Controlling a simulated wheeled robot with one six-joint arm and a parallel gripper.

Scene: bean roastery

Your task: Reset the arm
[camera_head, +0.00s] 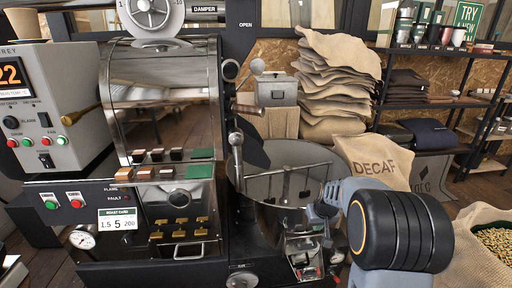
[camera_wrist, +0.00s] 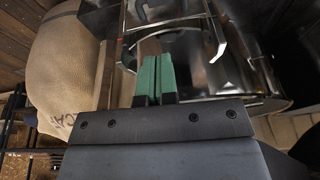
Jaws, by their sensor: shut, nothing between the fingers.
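My gripper (camera_wrist: 157,62) shows in the wrist view with its two green-faced fingers close together, shut and empty. It is in front of shiny metal parts of the roasting machine; the gap to them cannot be told. In the head view my arm reaches in from the lower right, beside the round cooling tray (camera_head: 283,186). My fingers cannot be made out clearly there.
The roaster (camera_head: 165,85) and its control box (camera_head: 45,100) stand at left. The decaf sack (camera_head: 372,163) stands behind my arm, and an open bean sack (camera_head: 470,262) is at right. Stacked sacks (camera_head: 330,85) and a shelf (camera_head: 440,103) are behind. Floor shows between sacks and shelf.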

